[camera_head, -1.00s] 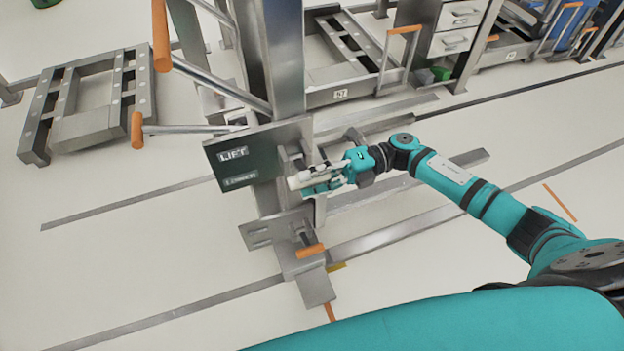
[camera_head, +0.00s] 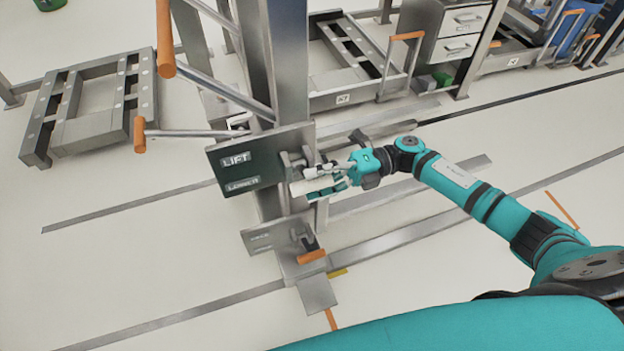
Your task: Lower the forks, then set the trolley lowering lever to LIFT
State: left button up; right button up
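The dark lever plate (camera_head: 228,172) on the trolley column carries a LIFT label (camera_head: 236,159) above a LOWER label (camera_head: 243,184). A pale lever handle (camera_head: 308,187) sticks out to the right of the plate, level with about the LOWER label. My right gripper (camera_head: 322,178) is at this handle, with a grey finger above it and teal parts behind and below it. Whether the fingers clamp the handle is too small to tell. I cannot make out the trolley's forks for certain. My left gripper is out of view.
The steel trolley column (camera_head: 286,60) rises behind the plate. Two bars with orange grips (camera_head: 165,38) reach left from it. A lower bracket with an orange handle (camera_head: 311,257) sits near the floor. A steel frame (camera_head: 85,105) stands left and a drawer cabinet (camera_head: 455,35) at the back.

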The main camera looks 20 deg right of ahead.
jog(key=d, duration=1.1)
jog(key=shift+w, duration=0.2)
jog(key=shift+d, duration=0.1)
